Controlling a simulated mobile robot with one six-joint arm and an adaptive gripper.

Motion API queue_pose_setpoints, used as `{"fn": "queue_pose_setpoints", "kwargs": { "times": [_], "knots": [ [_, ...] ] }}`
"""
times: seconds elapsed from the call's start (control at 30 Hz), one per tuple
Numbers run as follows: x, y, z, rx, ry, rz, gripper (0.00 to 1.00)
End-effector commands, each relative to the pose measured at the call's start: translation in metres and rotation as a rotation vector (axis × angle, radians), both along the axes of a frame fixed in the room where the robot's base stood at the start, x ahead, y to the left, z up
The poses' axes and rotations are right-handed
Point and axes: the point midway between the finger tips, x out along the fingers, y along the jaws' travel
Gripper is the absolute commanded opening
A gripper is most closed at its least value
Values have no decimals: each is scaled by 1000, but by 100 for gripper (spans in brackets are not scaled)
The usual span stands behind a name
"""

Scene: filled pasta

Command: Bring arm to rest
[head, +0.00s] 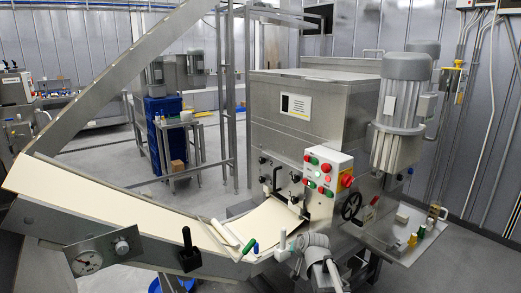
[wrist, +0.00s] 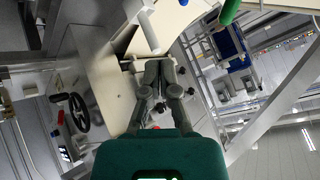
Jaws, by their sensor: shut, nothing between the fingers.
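My gripper (wrist: 157,65) shows in the wrist view, with its grey fingers drawn together and nothing seen between them. The teal body behind the fingers fills the bottom middle of that view. In the head view my grey arm (head: 318,250) is at the bottom, right of centre, in front of the steel machine (head: 350,120). My fingertips cannot be clearly made out there. In the wrist view the machine's front, with its black handwheel (wrist: 78,112), lies to the left of my fingers.
A pale dough sheet (head: 110,208) runs along a sloping conveyor to the machine. The control box (head: 327,170) and black handwheel (head: 351,204) stick out near my arm. A steel side table (head: 405,240) with small coloured items stands at right. Open floor lies behind the conveyor.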

Motion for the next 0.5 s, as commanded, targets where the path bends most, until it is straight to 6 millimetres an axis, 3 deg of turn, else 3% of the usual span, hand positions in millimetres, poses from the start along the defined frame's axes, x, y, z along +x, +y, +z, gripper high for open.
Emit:
{"fn": "queue_pose_setpoints", "kwargs": {
  "times": [0.03,0.3,0.5],
  "knots": [
    [-21,-3,-1,-29,52,19,0],
    [-120,-25,-17,-184,369,112,0],
    [-187,-44,-17,-274,580,153,0]
  ]
}}
